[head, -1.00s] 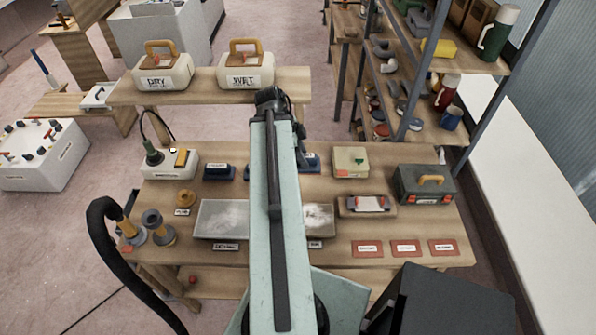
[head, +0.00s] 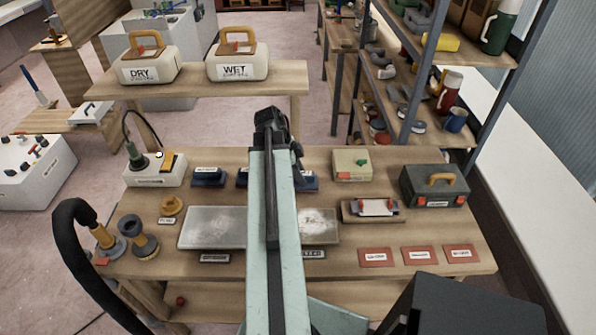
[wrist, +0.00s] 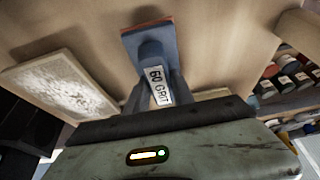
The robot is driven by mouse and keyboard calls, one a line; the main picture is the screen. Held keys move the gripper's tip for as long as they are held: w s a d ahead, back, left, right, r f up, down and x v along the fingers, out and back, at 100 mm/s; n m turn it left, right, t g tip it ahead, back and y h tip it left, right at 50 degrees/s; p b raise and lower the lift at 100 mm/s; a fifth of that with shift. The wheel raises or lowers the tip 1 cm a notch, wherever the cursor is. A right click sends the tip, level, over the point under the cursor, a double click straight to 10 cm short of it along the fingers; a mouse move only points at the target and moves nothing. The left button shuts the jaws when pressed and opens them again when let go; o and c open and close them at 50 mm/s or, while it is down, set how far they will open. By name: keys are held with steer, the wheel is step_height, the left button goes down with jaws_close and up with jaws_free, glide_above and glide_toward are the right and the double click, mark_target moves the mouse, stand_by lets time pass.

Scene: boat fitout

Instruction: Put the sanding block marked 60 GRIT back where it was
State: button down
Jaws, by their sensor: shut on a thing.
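The sanding block marked 60 GRIT (wrist: 150,50) is blue with a reddish edge and a white label, and it shows in the wrist view. My gripper (wrist: 155,92) is shut on it, with a finger on each side of the label. In the head view my arm hides most of the gripper and block; a bit of blue shows just right of the arm, and I cannot tell which block it belongs to. Another blue sanding block (head: 208,177) sits at the back of the bench, left of my arm. Part of one more blue block (head: 242,177) shows beside the arm.
The wooden bench (head: 340,262) holds a grey dusty tray (head: 212,228) in the middle, a green toolbox (head: 436,187) at right and red cards (head: 376,257) at the front right. DRY (head: 150,62) and WET (head: 238,60) containers stand on a shelf behind. A black hose curves at left.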

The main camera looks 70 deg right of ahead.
steer(key=d, duration=0.1)
steer(key=w+d, duration=0.1)
steer(key=d, duration=0.1)
steer(key=shift+w+d+f+b, duration=0.2)
steer(key=shift+d+f+b, duration=0.1)
steer(key=shift+d, duration=0.1)
steer(key=shift+s+a+f+b, duration=0.1)
steer(key=shift+a+f+b, duration=0.05)
steer(key=shift+f+b, duration=0.4)
steer(key=shift+a+r, duration=0.1)
steer(key=shift+r, duration=0.15)
steer(key=shift+f, duration=0.25)
steer(key=c, duration=1.1)
jaws_free()
steer(key=shift+a+r, duration=0.1)
steer(key=p+v, duration=0.3)
steer(key=shift+r, duration=0.25)
steer(key=w+a, duration=0.1)
steer(key=w, duration=0.2)
steer(key=w+a, duration=0.2)
steer(key=w, duration=0.2)
steer(key=w+a, duration=0.1)
steer(key=w, duration=0.3)
steer(key=shift+w+a+f, duration=0.1)
steer(key=shift+w+a, duration=0.1)
steer(key=shift+w, duration=0.05)
